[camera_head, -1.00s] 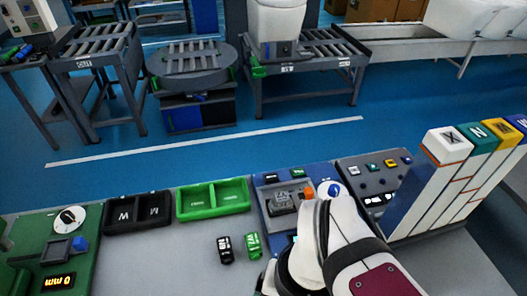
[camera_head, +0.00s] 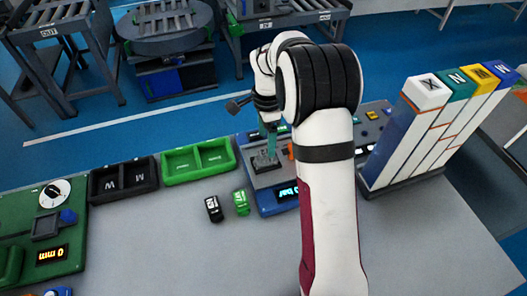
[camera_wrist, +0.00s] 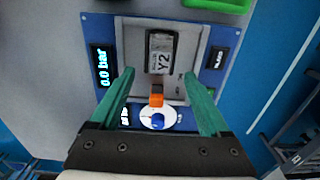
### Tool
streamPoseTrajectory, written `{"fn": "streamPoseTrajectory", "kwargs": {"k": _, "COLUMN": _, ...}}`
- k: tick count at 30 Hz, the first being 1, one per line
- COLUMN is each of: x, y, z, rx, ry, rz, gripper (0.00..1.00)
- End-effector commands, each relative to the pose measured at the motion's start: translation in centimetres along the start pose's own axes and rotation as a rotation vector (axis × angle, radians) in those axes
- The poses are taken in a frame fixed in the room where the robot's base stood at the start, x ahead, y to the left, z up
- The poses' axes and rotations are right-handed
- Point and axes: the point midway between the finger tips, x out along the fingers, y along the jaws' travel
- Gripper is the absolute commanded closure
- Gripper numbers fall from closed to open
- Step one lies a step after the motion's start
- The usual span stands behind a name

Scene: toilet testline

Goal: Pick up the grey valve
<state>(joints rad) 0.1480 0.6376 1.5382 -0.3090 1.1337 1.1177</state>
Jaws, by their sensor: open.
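The grey valve (camera_wrist: 160,52), a small block with a "Y2" label, sits in the recess of the blue-framed pressure station. It also shows in the head view (camera_head: 265,161), partly hidden by my gripper. My gripper (camera_wrist: 158,76) points down over the station, its two teal fingers apart with nothing between them. In the wrist view the valve lies beyond the fingertips, towards the top of the picture. The fingers also show in the head view (camera_head: 271,140), just above the station; I cannot tell the exact gap.
An orange part (camera_wrist: 156,98) and a white dial with a blue knob (camera_wrist: 157,119) are by the valve. A black block (camera_head: 213,208) and a green block (camera_head: 240,202) lie on the table. Black (camera_head: 124,181) and green (camera_head: 199,161) bins stand left; tall coloured columns (camera_head: 420,130) stand right.

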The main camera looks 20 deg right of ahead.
Motion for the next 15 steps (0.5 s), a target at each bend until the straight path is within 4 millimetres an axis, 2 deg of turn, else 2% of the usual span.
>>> {"fn": "streamPoseTrajectory", "kwargs": {"k": 5, "x": 2.5, "y": 0.0, "z": 0.0, "rx": -0.001, "ry": 0.000, "rz": 0.000, "gripper": 0.20}}
{"fn": "streamPoseTrajectory", "kwargs": {"k": 11, "x": 6.4, "y": 0.0, "z": 0.1, "rx": -0.002, "ry": -0.001, "rz": 0.002, "gripper": 0.20}}
{"fn": "streamPoseTrajectory", "kwargs": {"k": 15, "x": 7.4, "y": 0.0, "z": 0.2, "rx": -0.002, "ry": -0.001, "rz": -0.002, "gripper": 0.20}}
